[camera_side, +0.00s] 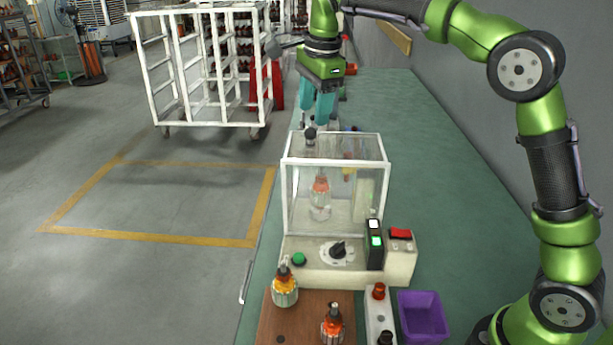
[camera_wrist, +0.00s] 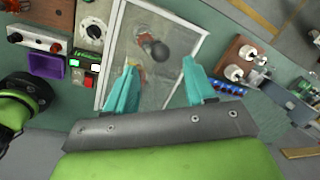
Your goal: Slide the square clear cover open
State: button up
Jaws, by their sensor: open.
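The square clear cover (camera_side: 303,190) is a see-through box with a white frame, standing on the cream machine base (camera_side: 345,275) in the side view. A dark round knob (camera_side: 310,135) sits on its top. An armature (camera_side: 320,195) shows inside through the clear wall. My gripper (camera_side: 318,118), with teal fingers, is above and behind the cover's top in the side view. In the wrist view the open, empty fingers of my gripper (camera_wrist: 160,85) point toward the cover (camera_wrist: 185,30), with the dark knob (camera_wrist: 155,49) beyond and between them. I see no contact with the knob.
The base carries a green button (camera_side: 299,259), a dial (camera_side: 338,250) and a red switch (camera_side: 401,234). The green bench (camera_side: 440,180) is clear to the right.

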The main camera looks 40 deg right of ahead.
aim_at(311, 128)
jog(key=shift+w+d+f, duration=0.1)
jog(key=shift+w+f, duration=0.05)
jog(key=shift+f, duration=0.75)
jog(key=shift+w+a+f, duration=0.1)
jog(key=shift+w+f, duration=0.1)
jog(key=shift+f, duration=0.65)
jog(key=shift+w+d+f, duration=0.1)
jog(key=shift+w+f, duration=0.05)
jog(key=shift+f, duration=0.75)
grip_shut()
